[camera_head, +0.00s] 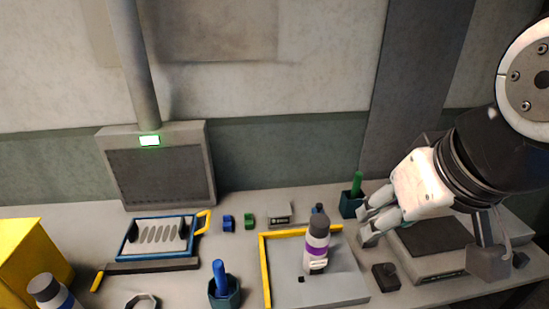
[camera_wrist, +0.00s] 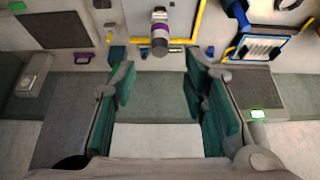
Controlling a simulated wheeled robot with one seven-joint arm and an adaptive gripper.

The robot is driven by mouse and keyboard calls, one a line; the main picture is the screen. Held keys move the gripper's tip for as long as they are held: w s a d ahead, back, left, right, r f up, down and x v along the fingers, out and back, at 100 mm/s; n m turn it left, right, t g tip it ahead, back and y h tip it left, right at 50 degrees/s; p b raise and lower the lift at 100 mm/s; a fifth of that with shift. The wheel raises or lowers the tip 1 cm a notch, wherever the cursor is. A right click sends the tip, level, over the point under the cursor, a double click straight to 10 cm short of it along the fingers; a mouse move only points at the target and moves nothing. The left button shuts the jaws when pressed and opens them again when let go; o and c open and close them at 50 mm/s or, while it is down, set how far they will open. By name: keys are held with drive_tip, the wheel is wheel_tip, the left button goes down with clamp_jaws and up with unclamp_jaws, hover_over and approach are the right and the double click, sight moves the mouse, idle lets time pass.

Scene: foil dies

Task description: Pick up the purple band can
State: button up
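The purple band can (camera_head: 317,243) is a white can with a grey top and a purple band. It stands upright on a grey tray (camera_head: 340,287) with a yellow edge, right of centre in the head view. It also shows at the top of the wrist view (camera_wrist: 160,38), beyond my fingers. My gripper (camera_head: 372,222) is to the right of the can and apart from it. In the wrist view its green-padded fingers (camera_wrist: 163,95) are wide apart with nothing between them.
A hexagonal cup (camera_head: 224,292) with a blue stick stands left of the tray. A blue-framed board (camera_head: 157,237), a yellow box (camera_head: 33,262) and another grey-topped can (camera_head: 50,291) are at left.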

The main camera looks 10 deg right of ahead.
drive_tip(key=o, duration=0.9)
drive_tip(key=shift+w+f, duration=0.1)
drive_tip(key=shift+w, duration=0.2)
drive_tip(key=shift+c, duration=0.2)
drive_tip(key=shift+o, duration=0.3)
drive_tip(key=w+f+n+g+b, duration=0.2)
drive_tip(key=w+f+n, duration=0.3)
drive_tip(key=w+n, duration=0.3)
drive_tip(key=w, duration=0.4)
drive_tip(key=shift+f+n+g+b, duration=0.15)
drive_tip(key=shift+n+g+b, duration=0.15)
drive_tip(key=shift+g+b, duration=0.1)
drive_tip(key=n+g+b, duration=0.2)
drive_tip(key=n+g, duration=0.1)
drive_tip(key=n, duration=0.6)
approach(322, 223)
drive_tip(key=shift+f, duration=0.55)
wheel_tip(322, 223, down, 7)
drive_tip(key=shift+r+p, duration=0.1)
drive_tip(key=shift+p, duration=0.3)
drive_tip(key=shift+w+a+f+p, duration=0.1)
drive_tip(key=shift+w+f+p, duration=0.1)
drive_tip(key=shift+f, duration=0.85)
drive_tip(key=shift+w+d+f+p, duration=0.1)
drive_tip(key=shift+f+p, duration=0.1)
drive_tip(key=shift+f, duration=0.8)
drive_tip(key=shift+w+a+f+p, duration=0.1)
drive_tip(key=shift+f+p, duration=0.1)
drive_tip(key=shift+f, duration=0.85)
